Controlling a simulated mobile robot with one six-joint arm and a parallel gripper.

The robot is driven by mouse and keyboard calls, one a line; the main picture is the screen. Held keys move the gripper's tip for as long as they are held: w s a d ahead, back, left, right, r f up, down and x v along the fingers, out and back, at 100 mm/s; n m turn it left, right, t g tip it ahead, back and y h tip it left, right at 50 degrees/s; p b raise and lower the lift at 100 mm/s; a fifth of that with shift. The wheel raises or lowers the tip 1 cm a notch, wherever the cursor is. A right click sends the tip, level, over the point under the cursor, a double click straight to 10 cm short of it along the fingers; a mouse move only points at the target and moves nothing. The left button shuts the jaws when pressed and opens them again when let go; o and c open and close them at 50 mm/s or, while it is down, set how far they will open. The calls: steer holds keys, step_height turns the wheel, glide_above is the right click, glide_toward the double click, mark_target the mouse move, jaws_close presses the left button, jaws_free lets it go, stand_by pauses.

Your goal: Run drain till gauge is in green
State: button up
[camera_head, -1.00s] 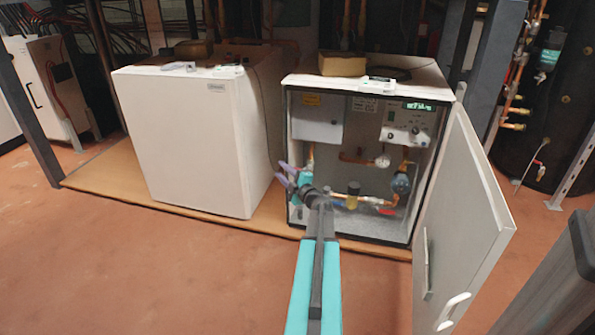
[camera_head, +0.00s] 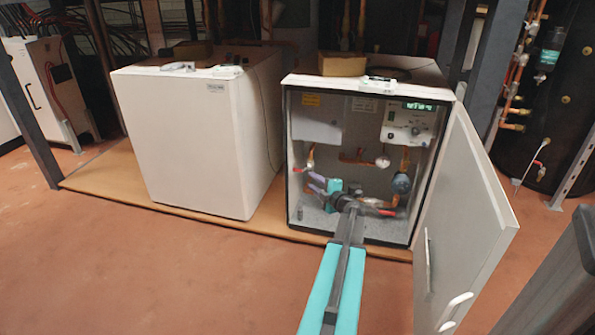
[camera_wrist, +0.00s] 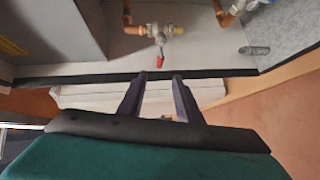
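The open heat pump cabinet (camera_head: 290,215) stands in the middle of the head view. A small round white dial, apparently the gauge (camera_head: 383,162), sits on the pipework; its reading is too small to tell. A red lever (camera_head: 388,212) shows low inside, right of my wrist. My gripper (camera_head: 311,183) is at the cabinet's lower left, its purple fingers apart and empty. In the wrist view my gripper (camera_wrist: 156,78) is open. A brass valve (camera_wrist: 155,30) with a small red handle (camera_wrist: 160,61) lies beyond the fingertips, not touched. Which head-view valve it is, I cannot tell.
The open cabinet door (camera_head: 465,200) stands to the right of my arm. A closed white unit (camera_head: 190,140) is on the left. A control panel (camera_head: 408,128) with a lit green display is at the upper right inside. The floor in front is clear.

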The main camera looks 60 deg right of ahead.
mark_target(299, 171)
steer(key=b+x, duration=0.5)
steer(key=x, duration=0.6)
steer(key=shift+w+d+f, duration=0.15)
steer(key=shift+w+d, duration=0.05)
steer(key=shift+w, duration=0.15)
steer(key=shift+b+x, duration=0.3)
steer(key=shift+x, duration=0.75)
steer(key=shift+a, duration=0.1)
steer(key=shift+c, duration=0.5)
